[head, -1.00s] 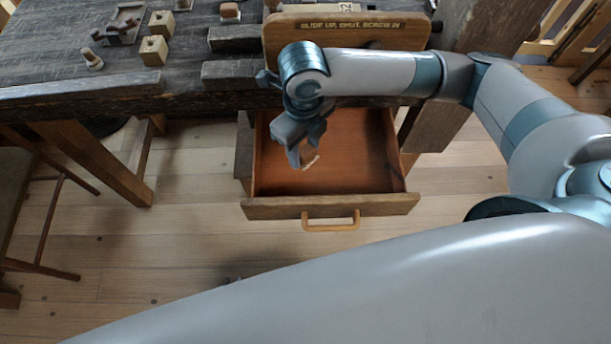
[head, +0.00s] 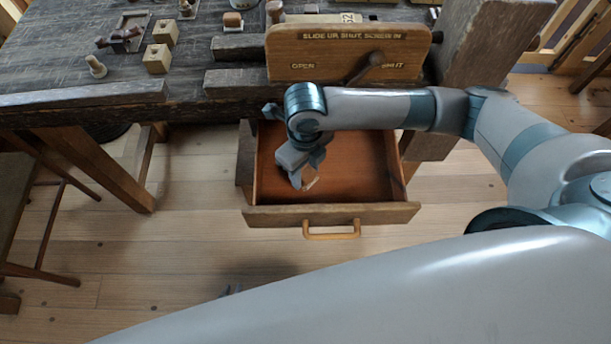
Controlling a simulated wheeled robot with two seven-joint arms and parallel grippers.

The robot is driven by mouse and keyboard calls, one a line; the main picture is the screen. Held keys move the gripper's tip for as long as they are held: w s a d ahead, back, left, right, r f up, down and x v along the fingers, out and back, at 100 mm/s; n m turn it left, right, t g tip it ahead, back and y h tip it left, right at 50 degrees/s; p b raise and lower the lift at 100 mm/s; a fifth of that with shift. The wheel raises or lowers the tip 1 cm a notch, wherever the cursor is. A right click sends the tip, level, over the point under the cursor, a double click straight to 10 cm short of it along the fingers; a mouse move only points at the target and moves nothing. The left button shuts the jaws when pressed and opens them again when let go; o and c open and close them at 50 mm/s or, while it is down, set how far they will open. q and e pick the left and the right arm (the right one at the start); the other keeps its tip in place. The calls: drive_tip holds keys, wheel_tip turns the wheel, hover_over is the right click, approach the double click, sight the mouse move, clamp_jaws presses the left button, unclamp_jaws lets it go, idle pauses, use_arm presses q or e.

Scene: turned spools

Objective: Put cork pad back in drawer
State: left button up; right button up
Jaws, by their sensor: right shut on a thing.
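The drawer (head: 395,212) is pulled open under the bench, with its reddish inside and a wooden handle at the front. My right gripper (head: 305,183) is over the drawer's front left part, pointing down. It is shut on the cork pad (head: 312,184), of which only a small pale edge shows; the fingers hide the rest. I cannot tell whether the pad touches the drawer bottom. Of my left gripper (head: 229,290) only small dark tips show over the floor, beside my large grey part in front, so its opening is hidden.
A wooden board (head: 350,55) with a lever stands upright on the bench edge above the drawer. Wooden blocks (head: 158,58) and small turned pieces lie on the bench (head: 60,60). A thick post (head: 480,45) stands at the right. The floor left of the drawer is clear.

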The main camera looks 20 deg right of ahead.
sight(306, 179)
drive_tip(key=shift+f, duration=1.7)
drive_tip(key=o, duration=1)
drive_tip(key=shift+f, duration=0.1)
drive_tip(key=shift+o, duration=0.2)
wheel_tip(306, 179, up, 12)
drive_tip(key=shift+r+b, duration=0.15)
drive_tip(key=shift+b, duration=0.2)
